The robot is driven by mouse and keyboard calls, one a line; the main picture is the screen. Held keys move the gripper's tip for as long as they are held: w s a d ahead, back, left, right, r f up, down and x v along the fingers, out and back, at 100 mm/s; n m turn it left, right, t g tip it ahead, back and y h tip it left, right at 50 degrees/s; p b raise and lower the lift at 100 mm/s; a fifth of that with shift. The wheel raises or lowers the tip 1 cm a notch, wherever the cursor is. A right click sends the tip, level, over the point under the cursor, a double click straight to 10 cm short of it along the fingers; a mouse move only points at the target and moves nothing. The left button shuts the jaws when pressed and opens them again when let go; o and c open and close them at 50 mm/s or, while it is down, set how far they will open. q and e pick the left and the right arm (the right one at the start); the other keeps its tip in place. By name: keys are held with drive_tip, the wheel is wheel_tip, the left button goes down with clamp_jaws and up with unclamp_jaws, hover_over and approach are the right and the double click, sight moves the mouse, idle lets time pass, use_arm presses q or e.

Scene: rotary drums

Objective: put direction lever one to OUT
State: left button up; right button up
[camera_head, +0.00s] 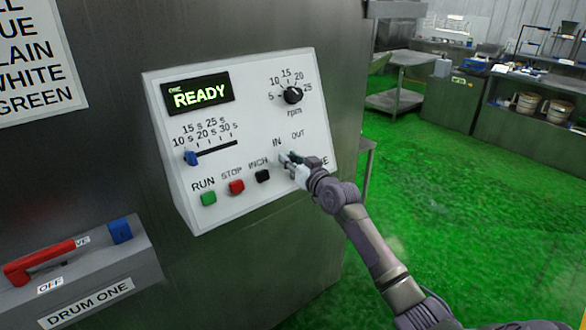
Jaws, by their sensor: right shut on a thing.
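The white control panel (225,150) is fixed to a grey metal cabinet, and its display (198,94) reads READY. The direction lever sits under the IN and OUT marks on the panel's lower right, and my gripper hides most or all of it. My right gripper (287,160) is shut on the lever, its fingertips at the panel just below the IN mark. I cannot tell which way the lever leans. My left gripper is not in view.
Green RUN (208,198), red STOP (236,187) and black INCH (263,176) buttons lie left of the gripper. A black rpm knob (293,96) is above it, and a blue slider (191,158) is at left. Green floor (460,200) is clear at right.

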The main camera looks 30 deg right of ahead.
drive_tip(key=shift+w+d+b, duration=0.1)
drive_tip(key=shift+d+b, duration=0.55)
drive_tip(key=shift+b, duration=0.2)
drive_tip(key=shift+d+f+b, duration=0.25)
drive_tip(key=shift+d+b, duration=0.9)
drive_tip(key=shift+d, duration=0.1)
drive_tip(key=shift+d+r+b, duration=0.15)
drive_tip(key=shift+d+b, duration=0.45)
drive_tip(key=shift+b, duration=0.05)
drive_tip(key=o, duration=0.9)
drive_tip(key=shift+w+r, duration=0.1)
drive_tip(key=shift+w, duration=0.05)
